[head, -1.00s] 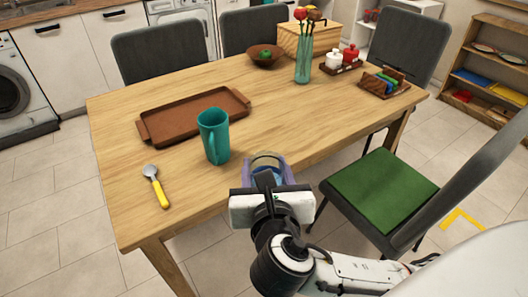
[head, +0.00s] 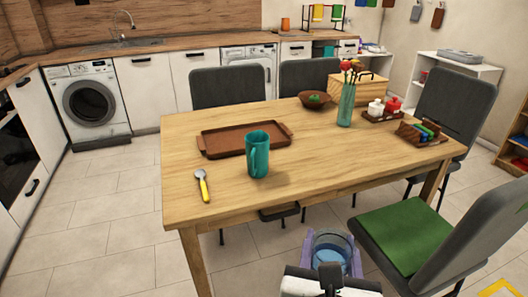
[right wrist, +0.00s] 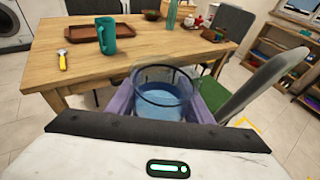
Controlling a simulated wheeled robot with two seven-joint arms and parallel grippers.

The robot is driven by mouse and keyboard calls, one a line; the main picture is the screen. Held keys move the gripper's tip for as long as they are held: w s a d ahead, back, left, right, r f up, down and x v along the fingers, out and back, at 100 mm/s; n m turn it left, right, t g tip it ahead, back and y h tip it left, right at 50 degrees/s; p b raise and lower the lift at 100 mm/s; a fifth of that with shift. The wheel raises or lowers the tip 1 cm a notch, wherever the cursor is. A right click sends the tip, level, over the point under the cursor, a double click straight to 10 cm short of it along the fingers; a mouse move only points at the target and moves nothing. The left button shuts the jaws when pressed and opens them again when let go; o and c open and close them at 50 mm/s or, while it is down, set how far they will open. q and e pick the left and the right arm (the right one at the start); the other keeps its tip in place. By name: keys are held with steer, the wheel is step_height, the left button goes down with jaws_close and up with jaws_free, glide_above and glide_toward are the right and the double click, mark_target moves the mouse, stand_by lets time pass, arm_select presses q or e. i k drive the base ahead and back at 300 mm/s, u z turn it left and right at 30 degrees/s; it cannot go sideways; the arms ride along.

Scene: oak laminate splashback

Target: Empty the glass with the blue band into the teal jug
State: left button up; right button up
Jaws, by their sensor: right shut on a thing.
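The teal jug (head: 258,154) stands upright near the front edge of the wooden table, its handle towards the front left. It also shows in the right wrist view (right wrist: 106,36). My right gripper (head: 332,262) is shut on a clear glass (head: 333,243), its purple fingers on either side. The glass is upright with blue-looking contents low in it, and it is in front of the table, apart from the jug. In the right wrist view the glass (right wrist: 164,92) shows its open rim; I cannot clearly tell a band from the liquid. My left gripper is not in view.
A brown tray (head: 222,141) lies behind the jug, and a spoon with a yellow handle (head: 204,188) lies left of it. A vase (head: 347,103) stands further back right. A chair with a green seat (head: 404,235) stands right of the glass. The table's front right is clear.

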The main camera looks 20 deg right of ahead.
mark_target(256, 160)
steer(key=k, duration=0.75)
steer(key=u, duration=0.7)
steer(key=i, duration=1.9)
steer(key=z, duration=0.75)
steer(key=i, duration=0.4)
steer(key=z, duration=0.45)
